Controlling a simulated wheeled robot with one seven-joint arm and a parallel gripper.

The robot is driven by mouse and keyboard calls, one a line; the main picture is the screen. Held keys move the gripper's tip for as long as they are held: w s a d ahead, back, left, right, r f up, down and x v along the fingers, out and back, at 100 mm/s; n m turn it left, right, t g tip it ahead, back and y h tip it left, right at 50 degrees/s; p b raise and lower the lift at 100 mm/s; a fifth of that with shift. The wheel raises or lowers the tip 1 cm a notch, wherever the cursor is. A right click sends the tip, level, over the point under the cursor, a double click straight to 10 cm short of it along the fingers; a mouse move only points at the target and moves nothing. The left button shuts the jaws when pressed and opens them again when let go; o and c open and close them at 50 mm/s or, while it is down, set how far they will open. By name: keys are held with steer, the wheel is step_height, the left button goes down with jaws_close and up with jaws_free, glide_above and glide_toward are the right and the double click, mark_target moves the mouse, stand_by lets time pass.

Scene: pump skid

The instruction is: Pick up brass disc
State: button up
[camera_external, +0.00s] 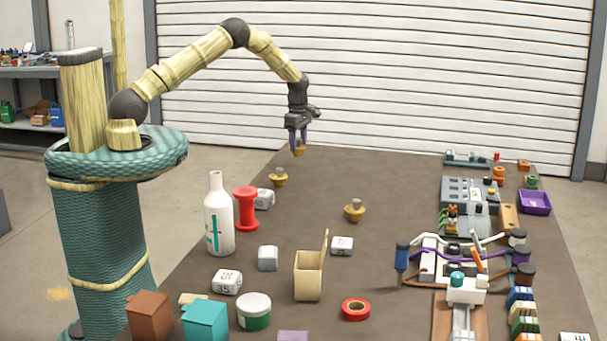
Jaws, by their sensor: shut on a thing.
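My gripper (299,145) is at the far edge of the table (320,180), pointing down, with its fingers shut on a small brass-coloured thing. This looks like the brass disc (299,151), held at the fingertips; its shape is partly hidden by the fingers. It appears to be above the table top, though the height is hard to tell. Two other brass-coloured pieces with grey knobs stand on the table: one (278,179) just in front and left of my gripper, one (354,211) nearer the middle.
A white bottle (219,220), a red spool (246,209) and white labelled blocks (227,282) stand on the left. An open tan box (308,277) and a red ring (355,309) are in front. Pump parts (470,195) and a purple bin (535,202) fill the right. The back middle is clear.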

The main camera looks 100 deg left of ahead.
mark_target(298, 139)
step_height(298, 139, up, 5)
steer(key=shift+r+b, duration=0.1)
steer(key=shift+b, duration=0.25)
stand_by(0.5)
steer(key=w+d, duration=0.6)
steer(key=d, duration=0.6)
steer(key=w+d+m+p, duration=0.1)
steer(key=w+d, duration=0.5)
steer(key=d, duration=0.6)
steer(key=shift+f+p, duration=0.7)
steer(key=shift+f, duration=2.35)
steer(key=shift+f+p, duration=0.45)
steer(key=shift+f, duration=1.4)
